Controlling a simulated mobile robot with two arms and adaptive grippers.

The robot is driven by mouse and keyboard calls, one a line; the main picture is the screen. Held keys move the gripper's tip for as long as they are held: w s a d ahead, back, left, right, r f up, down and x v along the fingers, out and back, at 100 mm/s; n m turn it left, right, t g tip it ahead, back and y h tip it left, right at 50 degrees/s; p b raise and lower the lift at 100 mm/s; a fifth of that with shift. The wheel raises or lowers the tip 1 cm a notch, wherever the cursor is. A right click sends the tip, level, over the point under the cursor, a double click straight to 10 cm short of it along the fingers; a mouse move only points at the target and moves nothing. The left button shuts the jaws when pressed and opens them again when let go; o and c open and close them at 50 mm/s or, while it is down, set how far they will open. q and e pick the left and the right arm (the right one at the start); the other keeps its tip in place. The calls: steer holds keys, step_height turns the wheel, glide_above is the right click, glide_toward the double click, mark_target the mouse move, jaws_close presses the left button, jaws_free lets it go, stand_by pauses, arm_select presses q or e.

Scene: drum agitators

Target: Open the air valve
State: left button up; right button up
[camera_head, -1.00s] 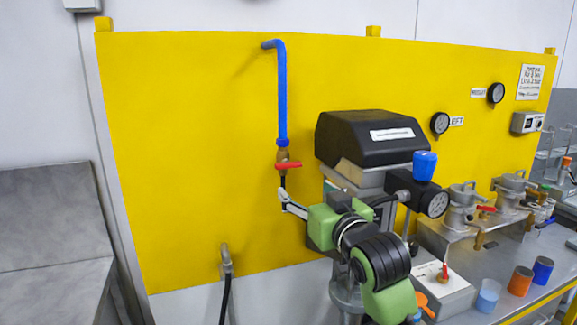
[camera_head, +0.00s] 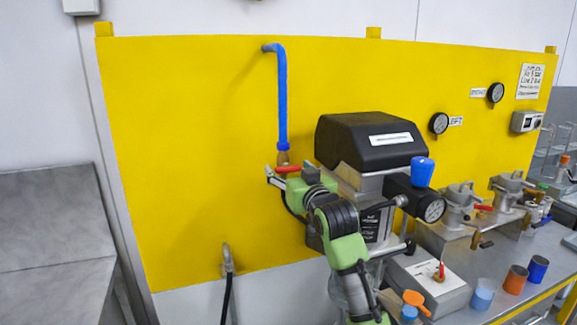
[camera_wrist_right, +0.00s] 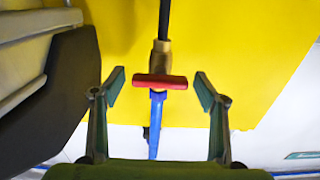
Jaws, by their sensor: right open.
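The air valve has a red handle (camera_head: 288,169) on a brass body at the lower end of a blue pipe (camera_head: 282,100) on the yellow panel. The handle lies crosswise to the pipe. My right gripper (camera_head: 272,176) is open at the valve, and its arm hides part of the valve's lower side in the head view. In the right wrist view, the red handle (camera_wrist_right: 160,81) is between the two open fingertips of my right gripper (camera_wrist_right: 160,90), with a gap on each side. The brass body (camera_wrist_right: 161,52) shows behind the handle. My left gripper is not in view.
A black-topped motor unit (camera_head: 370,140) with a blue knob (camera_head: 423,171) and a gauge (camera_head: 432,210) stands right of the valve. A steel bench (camera_head: 480,265) with several cups is at the right. The yellow panel (camera_head: 180,160) is clear left of the pipe.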

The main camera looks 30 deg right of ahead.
steer(key=shift+w, duration=0.35)
steer(key=c, duration=1.1)
